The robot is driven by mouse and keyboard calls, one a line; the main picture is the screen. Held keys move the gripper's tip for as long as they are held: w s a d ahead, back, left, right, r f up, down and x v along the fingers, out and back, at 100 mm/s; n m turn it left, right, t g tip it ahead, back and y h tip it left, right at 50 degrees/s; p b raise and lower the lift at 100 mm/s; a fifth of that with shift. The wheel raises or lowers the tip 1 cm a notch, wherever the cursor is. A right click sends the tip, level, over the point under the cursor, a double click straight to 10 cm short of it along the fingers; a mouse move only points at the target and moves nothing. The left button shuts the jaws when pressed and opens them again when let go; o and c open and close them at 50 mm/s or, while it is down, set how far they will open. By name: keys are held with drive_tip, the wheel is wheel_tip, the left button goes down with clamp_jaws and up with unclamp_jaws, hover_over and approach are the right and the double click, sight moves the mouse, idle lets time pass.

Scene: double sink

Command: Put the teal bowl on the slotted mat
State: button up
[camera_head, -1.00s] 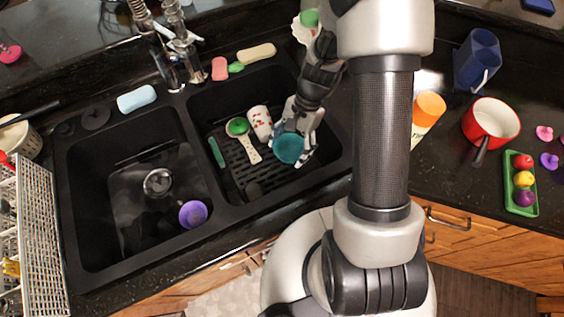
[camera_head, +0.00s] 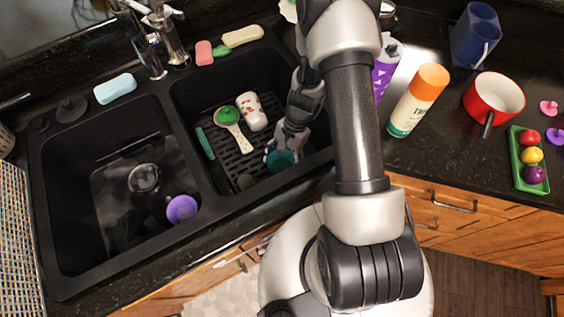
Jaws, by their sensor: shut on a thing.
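The teal bowl (camera_head: 281,160) is in the right basin of the sink, near its front right corner. My gripper (camera_head: 283,147) is shut on the bowl, and its fingers hide part of it. The black slotted mat (camera_head: 228,152) lies on the floor of the same basin. The bowl is over or beside the right end of the mat; I cannot tell whether it touches it.
On the mat are a spoon with a green thing (camera_head: 231,119), a white cup with red marks (camera_head: 251,111) and a green-handled tool (camera_head: 205,143). The left basin holds a purple cup (camera_head: 181,209). A spray can (camera_head: 418,100) and red pot (camera_head: 493,97) stand right.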

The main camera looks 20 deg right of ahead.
drive_tip(key=shift+f, duration=0.15)
drive_tip(key=o, duration=1.2)
